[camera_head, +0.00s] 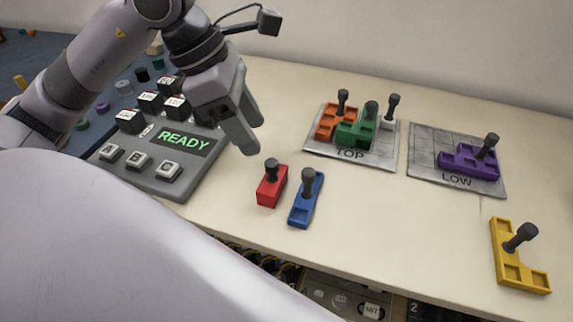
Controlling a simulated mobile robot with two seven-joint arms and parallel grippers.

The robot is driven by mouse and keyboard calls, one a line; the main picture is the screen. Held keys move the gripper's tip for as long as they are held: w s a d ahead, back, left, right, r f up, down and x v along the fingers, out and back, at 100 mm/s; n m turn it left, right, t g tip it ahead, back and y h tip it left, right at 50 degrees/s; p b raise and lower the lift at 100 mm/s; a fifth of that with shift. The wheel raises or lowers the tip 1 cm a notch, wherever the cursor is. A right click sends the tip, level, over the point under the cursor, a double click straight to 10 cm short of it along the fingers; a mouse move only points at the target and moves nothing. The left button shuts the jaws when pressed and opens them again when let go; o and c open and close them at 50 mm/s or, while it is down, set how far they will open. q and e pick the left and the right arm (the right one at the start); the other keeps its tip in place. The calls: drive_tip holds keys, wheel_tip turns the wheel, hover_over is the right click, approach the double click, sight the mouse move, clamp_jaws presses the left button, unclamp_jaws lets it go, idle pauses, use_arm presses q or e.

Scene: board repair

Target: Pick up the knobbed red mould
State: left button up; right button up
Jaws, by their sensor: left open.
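The red mould (267,193) is a short red block with a dark knob on top. It stands upright on the cream table, left of the blue mould (303,206). My left gripper (252,138) is open and empty. Its fingers are above the table, behind and a little left of the red mould in the picture, apart from it. My right gripper is not in view.
A keypad with a READY screen (182,139) stands left of the red mould. The TOP board (376,157) holds orange, green and white moulds. The LOW board (425,152) holds a purple mould. A yellow mould (508,266) lies at right.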

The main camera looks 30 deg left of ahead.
sight(272, 162)
use_arm(q)
drive_tip(key=b+x, duration=0.1)
drive_tip(key=x, duration=0.5)
drive_tip(key=shift+d+f, duration=0.15)
drive_tip(key=shift+d, duration=0.05)
drive_tip(key=shift+d+f, duration=0.1)
drive_tip(key=shift+f, duration=0.2)
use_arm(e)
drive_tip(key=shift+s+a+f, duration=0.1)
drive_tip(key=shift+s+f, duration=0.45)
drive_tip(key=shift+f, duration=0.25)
use_arm(q)
drive_tip(key=shift+c, duration=0.3)
clamp_jaws()
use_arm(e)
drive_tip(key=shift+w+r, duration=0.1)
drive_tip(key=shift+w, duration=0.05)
